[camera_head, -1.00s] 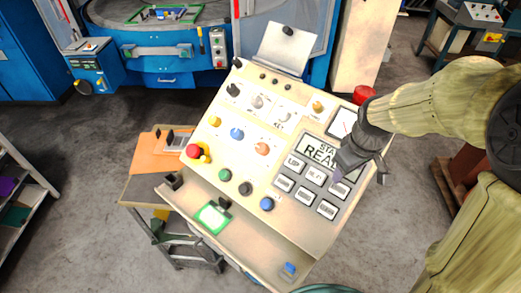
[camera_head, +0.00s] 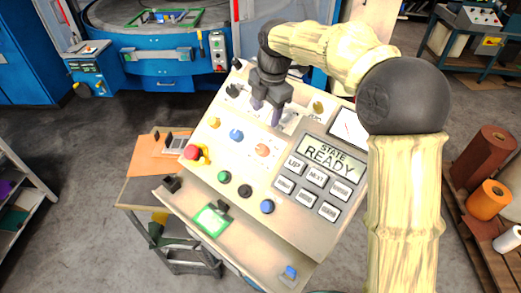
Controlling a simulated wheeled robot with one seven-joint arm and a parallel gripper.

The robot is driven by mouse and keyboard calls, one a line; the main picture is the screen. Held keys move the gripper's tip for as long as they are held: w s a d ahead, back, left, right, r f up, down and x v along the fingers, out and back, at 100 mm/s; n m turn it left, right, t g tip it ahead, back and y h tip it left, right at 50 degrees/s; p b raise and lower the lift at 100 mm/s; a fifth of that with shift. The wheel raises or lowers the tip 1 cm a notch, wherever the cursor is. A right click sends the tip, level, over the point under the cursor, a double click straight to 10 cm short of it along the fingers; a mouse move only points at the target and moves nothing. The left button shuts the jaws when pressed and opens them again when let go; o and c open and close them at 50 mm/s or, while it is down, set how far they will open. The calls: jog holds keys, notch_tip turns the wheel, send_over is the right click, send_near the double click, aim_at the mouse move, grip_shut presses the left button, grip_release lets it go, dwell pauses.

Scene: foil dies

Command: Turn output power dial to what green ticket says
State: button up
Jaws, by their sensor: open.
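The sloped control panel (camera_head: 225,155) carries several dials, knobs and coloured buttons. My gripper (camera_head: 265,117) points down over the upper row of dials, its two dark fingers apart with nothing seen between them. It hides the middle dials of that row. A black dial (camera_head: 232,90) shows at the left end of the row, and a yellowish knob (camera_head: 318,107) at the right end. The green-framed ticket (camera_head: 211,220) lies on the panel's lower ledge under a dark clip; its writing is too small to read. I cannot tell which dial is output power.
A screen (camera_head: 330,158) reads "STATE READY" above several grey keys. A red button (camera_head: 192,153) sits at the panel's left edge. An orange sheet (camera_head: 150,160) lies on the side shelf. Rolls (camera_head: 488,200) lie at the far right.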

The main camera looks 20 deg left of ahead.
aim_at(261, 148)
jog(key=f+p, duration=0.1)
jog(key=f, duration=0.4)
jog(key=w+a+f+p, duration=0.1)
jog(key=f, duration=0.5)
jog(key=a+f+p, duration=0.1)
jog(key=f, duration=0.5)
jog(key=shift+w+a+f+p, duration=0.1)
jog(key=shift+w+p, duration=0.1)
jog(key=shift+p, duration=0.2)
jog(key=c, duration=1)
